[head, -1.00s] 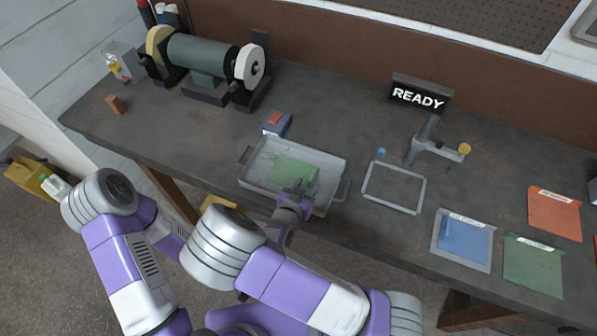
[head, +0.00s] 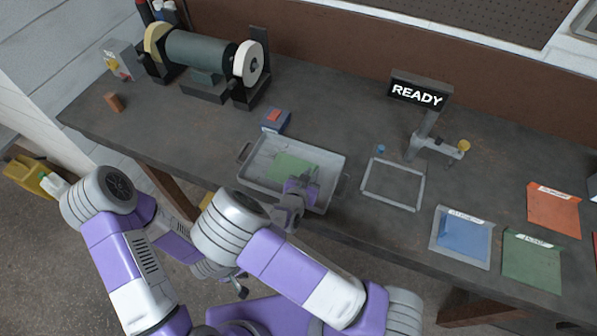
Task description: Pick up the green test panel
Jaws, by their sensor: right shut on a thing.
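The green test panel (head: 289,165) lies in the shallow grey tray (head: 256,181) near the bench's front edge. My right gripper (head: 301,181) is over the tray's front right part and is shut on the panel at its near right edge. The gripper hides that part of the panel, and I cannot tell whether the panel is lifted off the tray floor. My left gripper (head: 241,288) is low in front of the bench, small and dark, away from the tray; its jaws are not clear.
A blue box with a red top (head: 275,121) stands behind the tray. A grey wire frame (head: 393,205) lies to its right, with a READY sign (head: 417,94) behind. Blue (head: 463,238), green (head: 531,262) and orange (head: 553,211) plates lie at right. A bench grinder (head: 205,60) stands back left.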

